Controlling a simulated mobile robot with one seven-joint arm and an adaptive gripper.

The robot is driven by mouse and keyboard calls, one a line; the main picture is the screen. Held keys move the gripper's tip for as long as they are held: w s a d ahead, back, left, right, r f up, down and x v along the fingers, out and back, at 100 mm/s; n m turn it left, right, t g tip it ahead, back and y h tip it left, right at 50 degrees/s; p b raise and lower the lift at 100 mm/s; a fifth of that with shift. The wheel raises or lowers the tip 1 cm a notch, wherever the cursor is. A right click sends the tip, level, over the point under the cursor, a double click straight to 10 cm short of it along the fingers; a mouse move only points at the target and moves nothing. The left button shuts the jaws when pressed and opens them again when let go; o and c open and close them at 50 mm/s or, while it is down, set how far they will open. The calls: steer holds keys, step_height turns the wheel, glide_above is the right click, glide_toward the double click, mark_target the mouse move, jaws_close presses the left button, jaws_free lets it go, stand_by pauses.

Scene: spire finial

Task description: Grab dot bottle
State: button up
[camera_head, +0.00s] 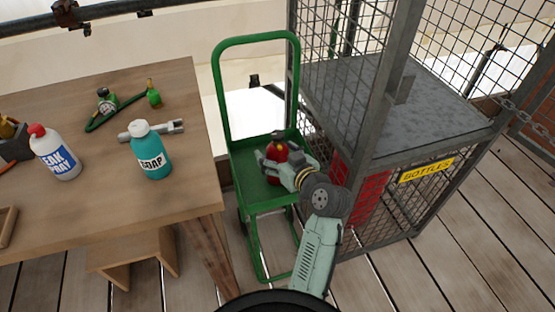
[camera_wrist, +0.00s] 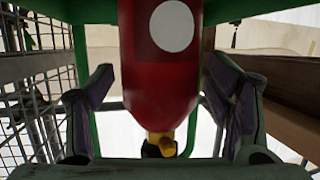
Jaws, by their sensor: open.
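A red bottle (camera_head: 277,148) with a dark top stands on the bed of the green cart, partly hidden by my gripper (camera_head: 274,167). In the wrist view the red bottle (camera_wrist: 160,85) shows a round white dot (camera_wrist: 172,26) and a brass-coloured valve end (camera_wrist: 165,143). My gripper (camera_wrist: 160,78) is open there, with one finger on each side of the bottle. Gaps show between both fingers and the bottle.
The green cart (camera_head: 256,40) stands between a wooden table (camera_head: 160,82) and a wire cage (camera_head: 385,112) with a yellow "BOTTLES" sign (camera_head: 427,169). A teal soap bottle (camera_head: 151,152), a leak spray bottle (camera_head: 57,155) and a wrench (camera_head: 170,127) are on the table.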

steer(key=shift+r, duration=0.1)
steer(key=c, duration=1.7)
